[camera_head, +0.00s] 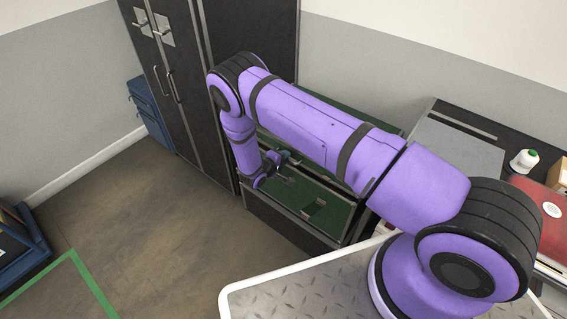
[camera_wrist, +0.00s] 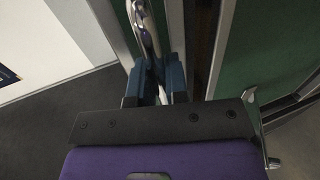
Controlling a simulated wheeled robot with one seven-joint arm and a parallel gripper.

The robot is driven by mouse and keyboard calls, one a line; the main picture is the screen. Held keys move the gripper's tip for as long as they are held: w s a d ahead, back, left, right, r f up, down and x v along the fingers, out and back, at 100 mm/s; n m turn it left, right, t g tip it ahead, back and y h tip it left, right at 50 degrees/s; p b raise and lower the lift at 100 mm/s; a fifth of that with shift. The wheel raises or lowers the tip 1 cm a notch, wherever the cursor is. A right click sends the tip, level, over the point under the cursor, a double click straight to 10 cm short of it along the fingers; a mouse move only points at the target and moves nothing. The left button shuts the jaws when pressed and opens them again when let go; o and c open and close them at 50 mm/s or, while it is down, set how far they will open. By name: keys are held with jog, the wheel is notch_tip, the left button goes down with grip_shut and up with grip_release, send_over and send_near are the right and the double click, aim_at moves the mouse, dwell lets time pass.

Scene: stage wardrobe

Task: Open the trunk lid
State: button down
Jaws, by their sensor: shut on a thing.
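The trunk (camera_head: 290,228) is a dark box with metal edges and green panels, standing on the floor beneath my arm. A green panel with metal trim (camera_head: 325,210) faces up at its front, and more green shows behind my arm; I cannot tell how far the lid is raised. My gripper (camera_head: 268,172) is at the trunk's left front side. In the wrist view, my gripper (camera_wrist: 152,78) has its blue-grey fingers shut on a shiny metal handle (camera_wrist: 148,35). Green panels (camera_wrist: 250,50) with metal edges lie on both sides of a dark gap there. My arm hides much of the trunk.
A tall dark cabinet (camera_head: 180,85) stands close behind and left of the trunk. A blue box (camera_head: 148,110) stands beside it. A worktop at right holds a white-and-green spool (camera_head: 523,160) and a red item (camera_head: 545,222).

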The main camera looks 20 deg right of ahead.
jog(key=w+d+r+g+y, duration=0.1)
jog(key=w+d+r+y, duration=0.3)
jog(key=r, duration=0.6)
jog(key=w+d+r+g+h, duration=0.1)
jog(key=w+d+r, duration=0.1)
jog(key=d+r, duration=0.5)
jog(key=w+d+r+g+y, duration=0.1)
jog(key=w+d+r+y, duration=0.15)
jog(key=r, duration=0.95)
jog(key=w+d+r, duration=0.3)
jog(key=w+d, duration=0.2)
jog(key=d, duration=0.3)
jog(key=w+d+r+g+y, duration=0.1)
jog(key=w+d+r, duration=0.2)
jog(key=w+d, duration=0.3)
jog(key=w+d+r, duration=0.3)
jog(key=w+d, duration=0.3)
jog(key=d, duration=0.5)
jog(key=shift+w+r+g+y, duration=0.2)
jog(key=shift+r+g+y, duration=0.05)
jog(key=shift+g+y, duration=0.15)
jog(key=shift+d, duration=0.1)
